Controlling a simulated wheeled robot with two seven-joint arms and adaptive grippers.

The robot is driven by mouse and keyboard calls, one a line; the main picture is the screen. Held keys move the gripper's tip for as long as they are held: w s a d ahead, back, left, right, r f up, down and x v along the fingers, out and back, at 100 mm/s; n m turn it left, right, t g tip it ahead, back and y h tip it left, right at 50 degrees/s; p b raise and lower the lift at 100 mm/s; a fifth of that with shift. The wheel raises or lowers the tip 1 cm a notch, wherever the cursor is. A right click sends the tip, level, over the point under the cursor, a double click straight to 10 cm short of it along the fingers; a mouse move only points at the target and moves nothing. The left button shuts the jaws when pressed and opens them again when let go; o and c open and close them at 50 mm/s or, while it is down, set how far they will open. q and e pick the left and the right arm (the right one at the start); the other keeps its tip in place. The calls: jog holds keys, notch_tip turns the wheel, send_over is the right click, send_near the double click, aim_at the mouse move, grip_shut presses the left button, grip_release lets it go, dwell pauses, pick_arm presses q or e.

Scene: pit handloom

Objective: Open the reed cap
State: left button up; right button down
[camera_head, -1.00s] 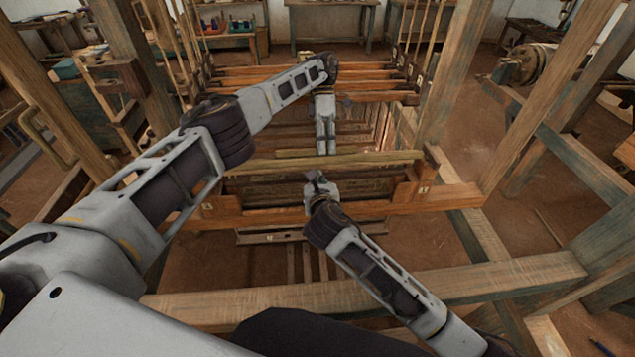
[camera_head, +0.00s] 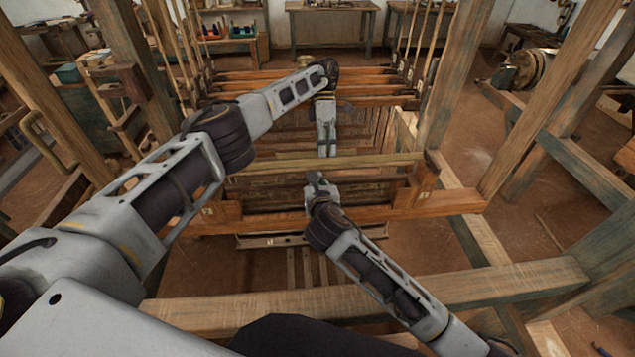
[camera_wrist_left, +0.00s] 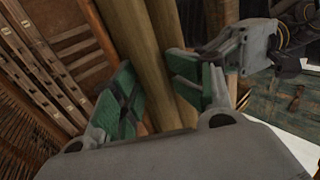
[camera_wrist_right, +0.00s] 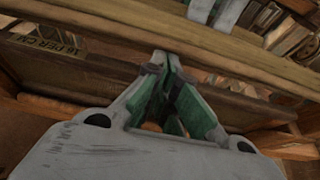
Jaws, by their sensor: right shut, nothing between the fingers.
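The reed cap (camera_head: 385,161) looks like the long pale wooden bar lying level across the loom's batten. In the left wrist view, pale rounded wood (camera_wrist_left: 160,50) runs between and beyond the green finger pads. My left gripper (camera_head: 327,153) points down at the middle of the bar from its far side; its fingers (camera_wrist_left: 155,85) are apart, and I cannot tell whether they touch the wood. My right gripper (camera_head: 318,178) is just in front of the bar's middle. Its fingers (camera_wrist_right: 165,75) are together and empty, close to the bar (camera_wrist_right: 200,38) in the right wrist view.
A reddish batten beam (camera_head: 450,200) lies below the cap. A thick front beam (camera_head: 500,282) crosses near me. Upright posts (camera_head: 455,85) flank the loom, with harness bars (camera_head: 375,90) behind. Bare floor (camera_head: 490,150) shows at the right.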

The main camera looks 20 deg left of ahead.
pick_arm(q)
jog(key=shift+r, duration=0.15)
jog(key=shift+w+r, duration=0.2)
jog(key=shift+r, duration=1.65)
jog(key=shift+s+r, duration=0.25)
jog(key=shift+r, duration=0.55)
jog(key=shift+w+r, duration=0.1)
jog(key=shift+r, duration=1.95)
jog(key=shift+r, duration=0.15)
jog(key=shift+d, duration=0.1)
